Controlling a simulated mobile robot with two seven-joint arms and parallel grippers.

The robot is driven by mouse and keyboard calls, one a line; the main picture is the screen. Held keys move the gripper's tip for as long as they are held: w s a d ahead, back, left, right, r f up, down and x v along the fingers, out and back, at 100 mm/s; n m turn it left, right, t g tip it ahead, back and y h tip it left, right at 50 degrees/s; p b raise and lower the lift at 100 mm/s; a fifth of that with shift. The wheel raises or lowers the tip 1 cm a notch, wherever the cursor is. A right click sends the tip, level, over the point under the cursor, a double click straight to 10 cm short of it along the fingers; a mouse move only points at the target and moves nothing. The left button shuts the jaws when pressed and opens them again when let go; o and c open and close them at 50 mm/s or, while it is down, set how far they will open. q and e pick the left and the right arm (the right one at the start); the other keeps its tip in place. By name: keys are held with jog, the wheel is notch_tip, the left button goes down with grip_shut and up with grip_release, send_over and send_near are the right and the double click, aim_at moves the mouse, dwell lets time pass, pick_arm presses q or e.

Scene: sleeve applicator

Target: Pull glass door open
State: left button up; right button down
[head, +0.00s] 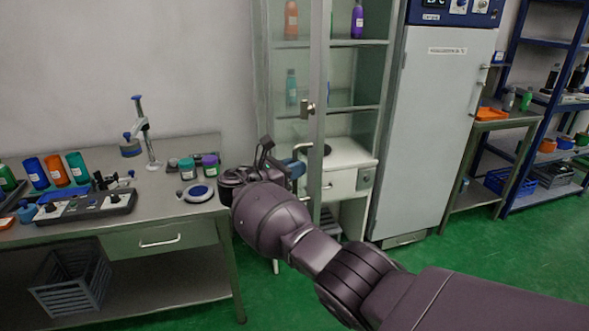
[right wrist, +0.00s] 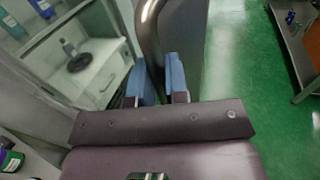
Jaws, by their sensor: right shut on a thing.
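The glass door (head: 318,75) is the tall, narrow metal-framed panel on the front of the shelf cabinet in the head view. Its free edge stands in front of the shelves, with open-looking shelves to its right, so it appears partly open. A small lock (head: 307,108) sits on its frame. My right gripper (head: 299,160) is at the door's edge, below the lock. In the right wrist view its blue fingertips (right wrist: 161,80) are shut around the lower end of the curved metal handle (right wrist: 149,28). The fingers partly hide the grip. My left gripper is not in view.
A workbench (head: 180,231) with bottles and instruments stands on the left, close to my right gripper. A tall grey cabinet (head: 435,130) stands right of the glass cabinet. A side table (head: 490,124) and blue shelving are farther right. Green floor (head: 430,262) is clear in front.

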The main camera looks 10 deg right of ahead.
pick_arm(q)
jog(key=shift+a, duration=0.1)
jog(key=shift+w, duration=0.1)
pick_arm(e)
jog(key=c, duration=1.1)
grip_release()
jog(key=shift+c, duration=0.2)
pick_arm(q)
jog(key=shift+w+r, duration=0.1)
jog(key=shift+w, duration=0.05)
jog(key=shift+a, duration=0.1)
pick_arm(e)
jog(key=shift+a, duration=0.1)
